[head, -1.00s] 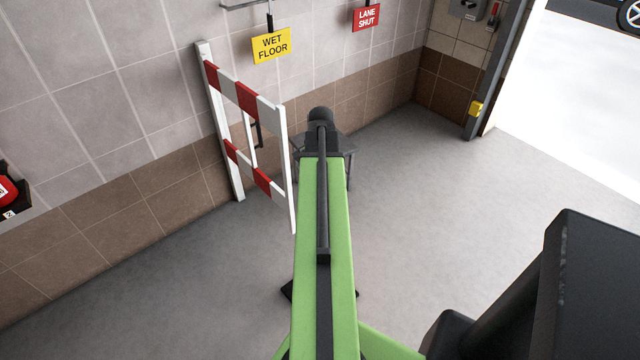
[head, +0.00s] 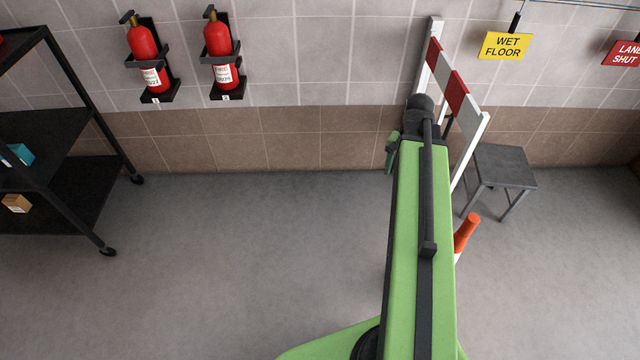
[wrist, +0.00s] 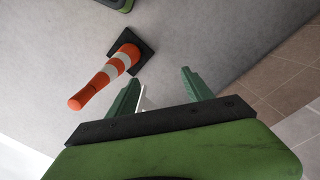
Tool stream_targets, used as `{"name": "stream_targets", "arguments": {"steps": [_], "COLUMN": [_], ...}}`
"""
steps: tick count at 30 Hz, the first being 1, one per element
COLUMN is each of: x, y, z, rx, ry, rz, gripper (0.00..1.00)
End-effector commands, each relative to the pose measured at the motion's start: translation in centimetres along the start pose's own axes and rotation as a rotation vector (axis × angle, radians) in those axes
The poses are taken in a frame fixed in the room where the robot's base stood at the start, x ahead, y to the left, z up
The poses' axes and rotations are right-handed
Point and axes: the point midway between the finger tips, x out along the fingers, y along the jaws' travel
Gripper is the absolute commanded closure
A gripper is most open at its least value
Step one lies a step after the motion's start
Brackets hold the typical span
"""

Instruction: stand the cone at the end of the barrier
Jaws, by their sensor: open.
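The orange and white cone (wrist: 103,76) shows in the wrist view, left of my fingers, with a dark square base. It seems to stand upright on the floor. In the head view only part of the cone (head: 466,233) shows, the rest hidden behind my arm. My gripper (wrist: 160,90) is open, with two green fingers apart and nothing held. In the head view a green finger shows beside the arm's end. The red and white barrier (head: 455,96) stands near the wall, partly behind my arm. A thin white piece shows between my fingers, too small to identify.
A grey stool (head: 504,166) stands right of the barrier. Two fire extinguishers (head: 143,55) (head: 219,50) hang on the wall. A black shelf cart (head: 62,130) stands at the left. The floor between cart and arm is clear. WET FLOOR (head: 506,46) and LANE SHUT signs hang at the upper right.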

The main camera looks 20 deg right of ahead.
Motion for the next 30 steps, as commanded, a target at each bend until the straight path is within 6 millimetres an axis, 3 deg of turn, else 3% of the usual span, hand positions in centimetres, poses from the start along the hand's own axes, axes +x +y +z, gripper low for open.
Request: {"name": "stream_targets", "arguments": {"steps": [1, 4, 6, 10, 12, 15, 22, 27, 30], "x": [0.0, 0.1, 0.1, 0.2, 0.2, 0.2, 0.1, -2.9, -2.5], "y": [-4.5, -11.8, -15.7, -20.1, -21.2, -21.8, -21.8, -21.8, -21.8], "z": [2.9, 8.4, 12.3, 17.8, 19.4, 20.3, 20.2, 20.2, 20.2], "rx": [-0.148, -0.425, -0.594, -0.817, -0.883, -0.92, -0.919, -0.918, -0.917], "ry": [0.001, 0.003, 0.004, 0.006, 0.007, 0.007, 0.007, 0.007, 0.007], "rz": [0.002, 0.004, 0.005, 0.007, 0.007, 0.007, 0.007, 0.007, 0.007], "gripper": [0.41, 0.41, 0.41, 0.41, 0.41, 0.41, 0.41, 0.41, 0.41]}}
